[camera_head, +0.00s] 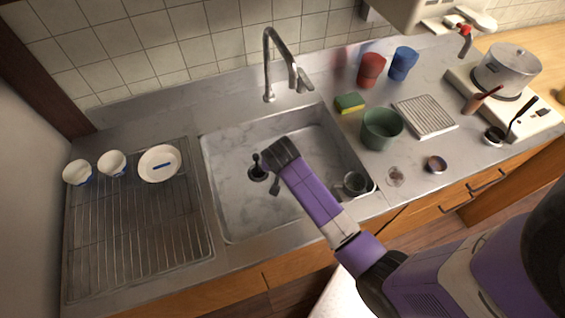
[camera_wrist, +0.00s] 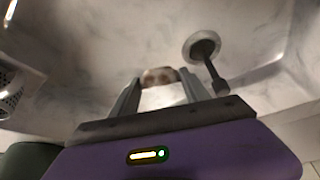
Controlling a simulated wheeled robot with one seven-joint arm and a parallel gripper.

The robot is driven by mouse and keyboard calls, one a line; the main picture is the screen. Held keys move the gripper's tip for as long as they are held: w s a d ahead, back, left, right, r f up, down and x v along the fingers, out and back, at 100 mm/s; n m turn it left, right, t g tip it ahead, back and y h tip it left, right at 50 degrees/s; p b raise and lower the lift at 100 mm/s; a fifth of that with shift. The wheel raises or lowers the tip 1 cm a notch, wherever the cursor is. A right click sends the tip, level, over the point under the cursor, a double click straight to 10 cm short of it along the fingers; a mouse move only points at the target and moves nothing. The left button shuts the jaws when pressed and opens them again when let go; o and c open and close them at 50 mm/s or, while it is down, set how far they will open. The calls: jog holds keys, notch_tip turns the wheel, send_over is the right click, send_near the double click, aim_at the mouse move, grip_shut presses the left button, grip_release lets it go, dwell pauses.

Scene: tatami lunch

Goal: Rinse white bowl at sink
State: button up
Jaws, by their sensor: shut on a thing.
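My gripper (camera_head: 267,172) reaches down into the steel sink (camera_head: 222,200), near the drain. In the wrist view, its fingers (camera_wrist: 160,84) are closed around a small pale thing (camera_wrist: 160,76) with brownish blurred patches. I cannot tell whether this is the white bowl; the head view hides it behind my gripper. The tap (camera_head: 268,62) arches over the back of the sink. No water shows. On the drying rack (camera_head: 130,240) at left are a white bowl (camera_head: 77,172), another white bowl (camera_head: 112,163) and a shallow white dish (camera_head: 159,164) with a blue mark.
A dark strainer (camera_head: 357,183) sits in the sink's front right corner. Right of the sink are a green pot (camera_head: 381,128), a sponge (camera_head: 350,103), a red cup (camera_head: 371,70), a blue cup (camera_head: 403,64) and a ribbed tray (camera_head: 425,116). The rack's front is clear.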

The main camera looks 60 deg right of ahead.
jog(key=shift+f+b, duration=2.45)
jog(key=shift+f, duration=0.25)
jog(key=shift+r+p, duration=2.85)
jog(key=shift+r, duration=0.15)
notch_tip(320, 180, up, 12)
jog(key=shift+f, duration=0.2)
dwell(1.6)
